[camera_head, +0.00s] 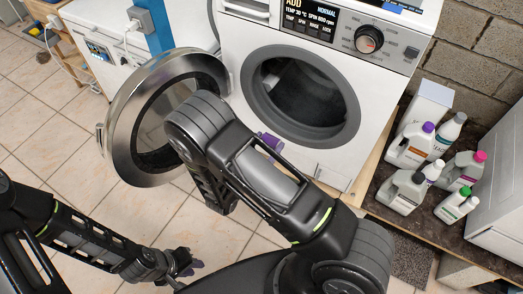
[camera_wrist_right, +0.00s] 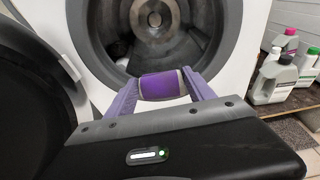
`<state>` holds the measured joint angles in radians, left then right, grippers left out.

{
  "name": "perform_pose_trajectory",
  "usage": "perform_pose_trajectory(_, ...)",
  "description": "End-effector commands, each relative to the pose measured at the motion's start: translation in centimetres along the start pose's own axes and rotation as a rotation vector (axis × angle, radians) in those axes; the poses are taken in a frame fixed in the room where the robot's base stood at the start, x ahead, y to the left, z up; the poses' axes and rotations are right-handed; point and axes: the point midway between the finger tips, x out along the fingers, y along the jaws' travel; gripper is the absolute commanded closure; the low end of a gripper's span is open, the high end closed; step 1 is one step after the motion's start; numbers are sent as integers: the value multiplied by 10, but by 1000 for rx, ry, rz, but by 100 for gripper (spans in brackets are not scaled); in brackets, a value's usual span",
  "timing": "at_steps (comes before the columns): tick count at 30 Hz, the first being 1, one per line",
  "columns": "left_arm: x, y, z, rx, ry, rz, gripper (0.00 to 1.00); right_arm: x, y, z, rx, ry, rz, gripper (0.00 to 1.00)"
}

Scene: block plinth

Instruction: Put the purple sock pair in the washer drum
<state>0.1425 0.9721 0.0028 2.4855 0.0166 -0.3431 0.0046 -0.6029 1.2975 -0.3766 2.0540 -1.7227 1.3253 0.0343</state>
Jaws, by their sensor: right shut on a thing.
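The purple sock pair (camera_wrist_right: 160,85) is a rolled bundle with a grey edge, held between the lavender fingers of my right gripper (camera_wrist_right: 163,88). In the head view a purple bit (camera_head: 270,142) shows past my right arm, which hides most of that gripper. The washer drum (camera_head: 300,92) is open and faces me. In the wrist view the drum (camera_wrist_right: 158,30) lies beyond the socks, which are outside it, in front of the lower rim. My left gripper (camera_head: 188,268) is low over the floor, away from the washer; its finger gap is unclear.
The round washer door (camera_head: 118,140) stands swung open to the left of the drum. Several detergent bottles (camera_head: 410,148) stand on a dark shelf at the right. A white appliance (camera_head: 110,50) is at the back left. Tiled floor lies clear in front.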

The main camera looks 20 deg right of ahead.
Motion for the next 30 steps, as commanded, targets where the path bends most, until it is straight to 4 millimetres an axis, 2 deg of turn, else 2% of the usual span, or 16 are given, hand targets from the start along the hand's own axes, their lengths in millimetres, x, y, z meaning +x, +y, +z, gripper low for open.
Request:
perform_pose_trajectory(20,5,-1,0,1,2,1,75,111,-1,15,1,-1,-2,78)
perform_pose_trajectory(30,17,-4,-1,3,5,5,75,166,-1,18,1,0,-2,78)
